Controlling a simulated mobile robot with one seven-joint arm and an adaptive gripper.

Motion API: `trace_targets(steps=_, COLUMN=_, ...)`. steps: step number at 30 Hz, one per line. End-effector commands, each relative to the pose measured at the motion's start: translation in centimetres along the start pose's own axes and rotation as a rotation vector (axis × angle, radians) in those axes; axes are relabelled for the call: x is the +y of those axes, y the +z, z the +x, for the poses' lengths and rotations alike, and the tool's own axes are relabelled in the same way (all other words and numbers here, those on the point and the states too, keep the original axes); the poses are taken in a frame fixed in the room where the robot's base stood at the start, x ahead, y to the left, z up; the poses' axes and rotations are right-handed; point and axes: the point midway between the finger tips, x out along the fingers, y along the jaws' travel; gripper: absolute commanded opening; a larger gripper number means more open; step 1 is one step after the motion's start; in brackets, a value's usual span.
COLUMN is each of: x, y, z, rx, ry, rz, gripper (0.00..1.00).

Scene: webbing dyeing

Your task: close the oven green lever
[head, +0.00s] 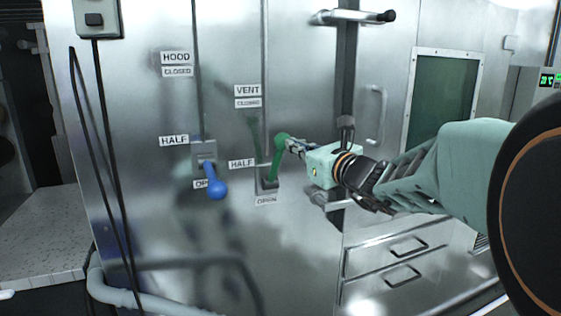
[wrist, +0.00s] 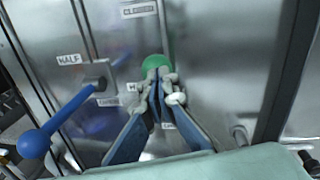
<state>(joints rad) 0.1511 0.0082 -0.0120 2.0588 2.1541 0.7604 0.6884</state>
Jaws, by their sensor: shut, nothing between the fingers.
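The green lever (head: 275,164) is on the steel oven front, under the VENT sign. Its base sits low in its slot, between the HALF and OPEN labels, and its rounded end sticks out and up. My gripper (head: 293,146) is shut, with its fingertips at the right side of the lever's end. In the wrist view the shut fingertips (wrist: 157,84) are in front of the green knob (wrist: 155,62) and partly cover it. Nothing shows between the fingers. I cannot tell whether they touch the knob. The lever's lower part is hidden in the wrist view.
A blue lever (head: 214,187) under the HOOD sign is to the left, near its HALF label; it also shows in the wrist view (wrist: 40,140). A door handle (head: 352,17) sticks out above my gripper. Drawers (head: 395,258) are at lower right.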

Motion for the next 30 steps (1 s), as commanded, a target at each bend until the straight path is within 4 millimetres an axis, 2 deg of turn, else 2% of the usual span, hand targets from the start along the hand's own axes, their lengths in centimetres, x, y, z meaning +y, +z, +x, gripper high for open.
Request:
trace_targets(steps=6, x=-0.5, y=1.8, z=2.3, rx=0.000, ry=0.001, rz=-0.001, gripper=0.00)
trace_targets(steps=12, x=-0.8, y=2.7, z=3.6, rx=0.001, ry=0.001, rz=0.000, gripper=0.00)
trace_targets(steps=30, x=-1.0, y=3.4, z=4.3, rx=-0.005, ry=0.000, rz=0.000, gripper=0.00)
